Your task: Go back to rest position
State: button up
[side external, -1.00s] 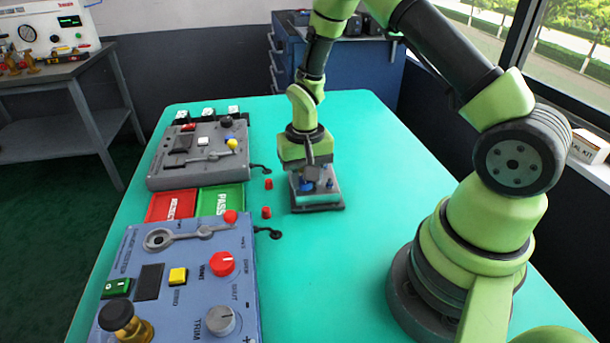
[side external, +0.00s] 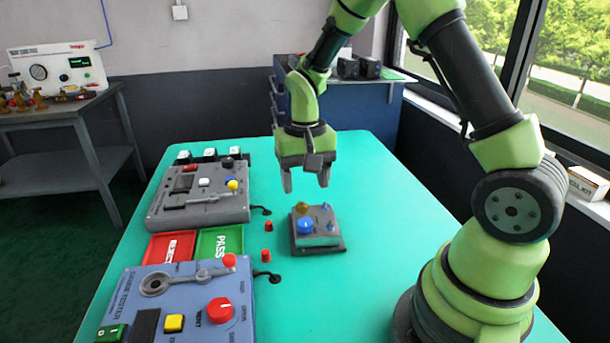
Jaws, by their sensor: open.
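My gripper (side external: 306,186) is open and empty, pointing down in the air. It hangs above the valve positioner (side external: 318,240), a small grey block on a dark base plate with a blue knob (side external: 306,226), smaller blue parts and a brass-coloured part on top. There is a clear gap between my fingertips and the positioner. The positioner sits flat on the teal table (side external: 375,215).
To the left stand a grey test unit (side external: 165,215), a red reject tray (side external: 170,246), a green PASS tray (side external: 220,240) and a blue tester (side external: 200,295). Two small red caps (side external: 268,226) stand beside the positioner. The table's right side is clear.

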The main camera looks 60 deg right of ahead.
jog(key=shift+r, duration=0.35)
jog(key=s+a+r+n+t, duration=0.1)
jog(key=s+a+r+t, duration=0.3)
jog(key=r, duration=0.7)
jog(key=s+a+r+n+t+y, duration=0.1)
jog(key=s+a+r, duration=0.1)
jog(key=s, duration=0.4)
jog(key=s+a+r+n+t+y, duration=0.1)
jog(key=s+a+r+t, duration=0.1)
jog(key=s, duration=0.4)
jog(key=shift+a+r+n, duration=0.4)
jog(key=shift+a+r, duration=0.1)
jog(key=shift+r, duration=0.35)
